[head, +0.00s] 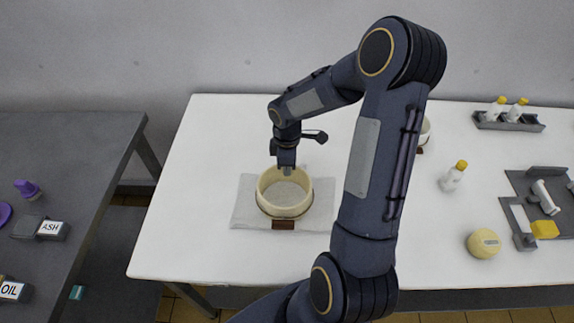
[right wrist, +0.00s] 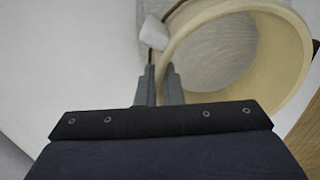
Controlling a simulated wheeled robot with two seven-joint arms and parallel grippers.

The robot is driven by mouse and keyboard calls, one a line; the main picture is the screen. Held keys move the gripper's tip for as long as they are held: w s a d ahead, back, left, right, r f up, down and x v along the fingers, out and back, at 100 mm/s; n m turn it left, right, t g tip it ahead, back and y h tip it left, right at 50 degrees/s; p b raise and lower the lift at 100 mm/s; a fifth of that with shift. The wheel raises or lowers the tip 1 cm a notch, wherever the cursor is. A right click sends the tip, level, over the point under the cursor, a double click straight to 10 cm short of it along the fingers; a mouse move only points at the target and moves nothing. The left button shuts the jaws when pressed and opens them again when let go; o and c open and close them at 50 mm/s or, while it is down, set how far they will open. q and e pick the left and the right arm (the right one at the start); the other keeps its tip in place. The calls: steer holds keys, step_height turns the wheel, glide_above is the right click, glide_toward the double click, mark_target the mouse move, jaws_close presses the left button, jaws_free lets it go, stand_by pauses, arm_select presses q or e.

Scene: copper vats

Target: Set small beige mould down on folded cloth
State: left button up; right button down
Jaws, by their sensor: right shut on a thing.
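The small beige mould (head: 268,203) is an open ring with a brown block on its front side. In the head view it is over the folded cloth (head: 243,211), a pale grey square on the white table. My right gripper (head: 287,171) is shut on the far wall of the mould. In the right wrist view the fingers (right wrist: 160,80) pinch the wall of the mould (right wrist: 291,62), with the cloth's grey seen through the ring. I cannot tell whether the mould touches the cloth. My left gripper is not in view.
Another pale mould (head: 425,130) stands behind my right arm, partly hidden. A white bottle with a yellow cap (head: 453,176), a round yellow piece (head: 484,244) and a bottle rack (head: 508,123) are to the right. The table left of the cloth is clear. A grey bench (head: 75,145) stands at left.

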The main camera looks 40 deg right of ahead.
steer(key=shift+f, duration=0.2)
steer(key=c, duration=1.6)
jaws_free()
steer(key=shift+o, duration=0.2)
steer(key=shift+r, duration=0.4)
steer(key=shift+r+p, duration=0.6)
steer(key=shift+p, duration=0.2)
step_height(320, 180, up, 11)
steer(key=b, duration=0.1)
steer(key=s+a+r+m+t+y, duration=0.2)
steer(key=s+a+m, duration=0.4)
steer(key=s, duration=0.3)
steer(key=s+a+r+m+t+y, duration=0.1)
steer(key=s+a+r+m+t, duration=0.2)
steer(key=s+a+m, duration=0.2)
steer(key=s+a, duration=0.3)
steer(key=s, duration=0.1)
steer(key=shift+r+m+t+y, duration=0.3)
steer(key=shift+m+y, duration=0.1)
